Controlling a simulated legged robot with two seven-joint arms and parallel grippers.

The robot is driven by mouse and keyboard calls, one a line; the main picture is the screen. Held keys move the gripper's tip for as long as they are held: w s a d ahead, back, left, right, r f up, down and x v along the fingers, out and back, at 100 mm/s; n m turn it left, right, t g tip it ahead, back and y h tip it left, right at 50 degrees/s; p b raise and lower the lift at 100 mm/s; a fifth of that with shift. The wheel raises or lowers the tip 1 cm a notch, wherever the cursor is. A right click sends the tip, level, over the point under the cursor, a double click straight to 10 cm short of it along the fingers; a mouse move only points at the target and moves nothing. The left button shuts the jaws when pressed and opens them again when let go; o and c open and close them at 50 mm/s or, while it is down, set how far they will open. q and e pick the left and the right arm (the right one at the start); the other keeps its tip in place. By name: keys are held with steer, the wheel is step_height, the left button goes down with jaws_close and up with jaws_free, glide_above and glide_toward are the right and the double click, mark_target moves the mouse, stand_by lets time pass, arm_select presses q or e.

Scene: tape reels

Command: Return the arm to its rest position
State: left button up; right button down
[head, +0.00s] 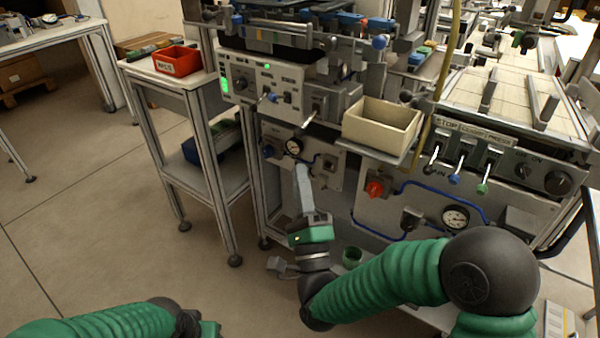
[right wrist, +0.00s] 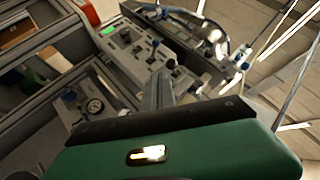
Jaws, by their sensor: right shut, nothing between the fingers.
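My right arm (head: 390,285) reaches in from the right in the head view, with green ribbed sleeves and dark joints. Its gripper (head: 303,172) points up and away, in front of the machine's lower panel near a gauge. Its fingers are shut and hold nothing. In the right wrist view the closed fingers (right wrist: 158,92) point toward the machine's control panel. Part of my left arm (head: 100,322) shows at the bottom left of the head view. The left gripper's fingers are not visible.
The machine (head: 285,85) with levers and knobs stands close ahead. A cream bin (head: 383,128) sits on its ledge, right of my right gripper. A side table (head: 190,85) with a red bin (head: 178,60) stands left. The floor (head: 90,220) at left is clear.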

step_height(320, 180, down, 11)
steer(key=w+n+g+y, duration=0.2)
steer(key=w+n+g, duration=0.1)
steer(key=n+g, duration=0.55)
steer(key=s+d+f+n+g+h, duration=0.2)
steer(key=s+d+f+n+g, duration=0.3)
steer(key=f, duration=0.4)
steer(key=s+d+f+n+g+h, duration=0.2)
steer(key=s+d+f+n+g, duration=0.15)
steer(key=s+d, duration=0.4)
steer(key=s+d+f+n+g+h, duration=0.1)
steer(key=s+d+f+n+g, duration=0.3)
steer(key=s, duration=0.7)
arm_select(q)
steer(key=w+p+v, duration=0.2)
steer(key=p+v, duration=0.9)
steer(key=w+r+p+v, duration=0.1)
steer(key=w+p+v, duration=0.2)
steer(key=p+v, duration=0.8)
steer(key=w+p+v, duration=0.2)
steer(key=p+v, duration=0.9)
steer(key=p, duration=0.1)
steer(key=shift+w+a+r, duration=0.2)
steer(key=shift+a+r, duration=0.05)
steer(key=shift+r, duration=0.35)
arm_select(e)
step_height(320, 180, up, 34)
steer(key=m+g, duration=0.1)
steer(key=shift+w+d, duration=0.2)
steer(key=shift+d, duration=0.2)
